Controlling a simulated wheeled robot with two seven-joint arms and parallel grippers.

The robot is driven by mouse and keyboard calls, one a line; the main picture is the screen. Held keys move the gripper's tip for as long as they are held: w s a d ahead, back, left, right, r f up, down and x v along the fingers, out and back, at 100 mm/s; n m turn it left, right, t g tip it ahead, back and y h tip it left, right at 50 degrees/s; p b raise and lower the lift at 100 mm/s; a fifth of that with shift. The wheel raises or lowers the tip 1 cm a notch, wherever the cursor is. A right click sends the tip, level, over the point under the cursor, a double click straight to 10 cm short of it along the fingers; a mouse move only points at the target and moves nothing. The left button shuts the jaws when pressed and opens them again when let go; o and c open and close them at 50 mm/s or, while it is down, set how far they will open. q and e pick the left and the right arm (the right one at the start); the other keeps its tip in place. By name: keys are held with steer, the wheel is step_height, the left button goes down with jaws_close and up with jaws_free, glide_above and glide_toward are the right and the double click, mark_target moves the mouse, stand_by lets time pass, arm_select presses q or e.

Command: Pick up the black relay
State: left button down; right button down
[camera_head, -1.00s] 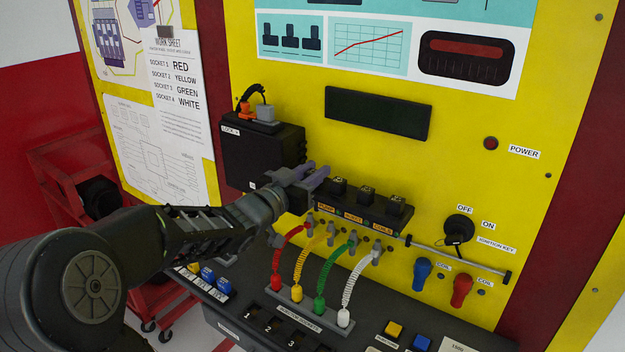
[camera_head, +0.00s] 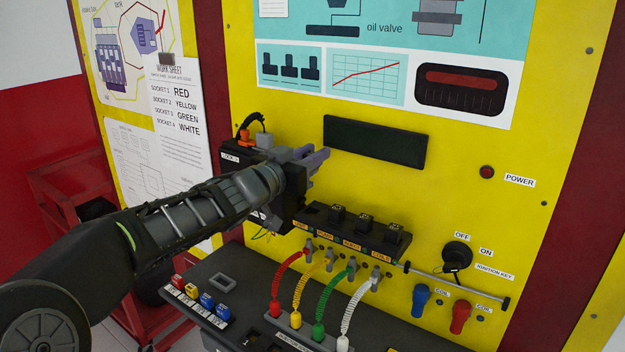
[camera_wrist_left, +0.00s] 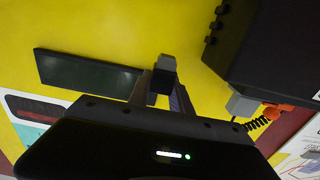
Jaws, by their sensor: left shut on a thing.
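My left gripper (camera_head: 312,160) is raised in front of the yellow panel, above the left end of the relay block (camera_head: 350,228). In the left wrist view it is shut on a small black relay (camera_wrist_left: 163,82), held between the fingertips. In the head view the held relay is hidden by the gripper. The leftmost place on the block, by the gripper, looks bare. My right gripper is not in view.
A black box (camera_wrist_left: 265,50) with plugs on top stands left of the relay block, close to my arm. A dark display (camera_head: 375,142) is right of the gripper. Coloured coiled cables (camera_head: 320,300) hang below the block. Free yellow panel lies to the right.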

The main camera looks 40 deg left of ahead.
arm_select(q)
step_height(320, 180, up, 13)
steer(key=p, duration=0.6)
step_height(320, 180, up, 3)
steer(key=shift+f+b, duration=0.1)
steer(key=shift+b, duration=0.35)
steer(key=shift+r, duration=0.85)
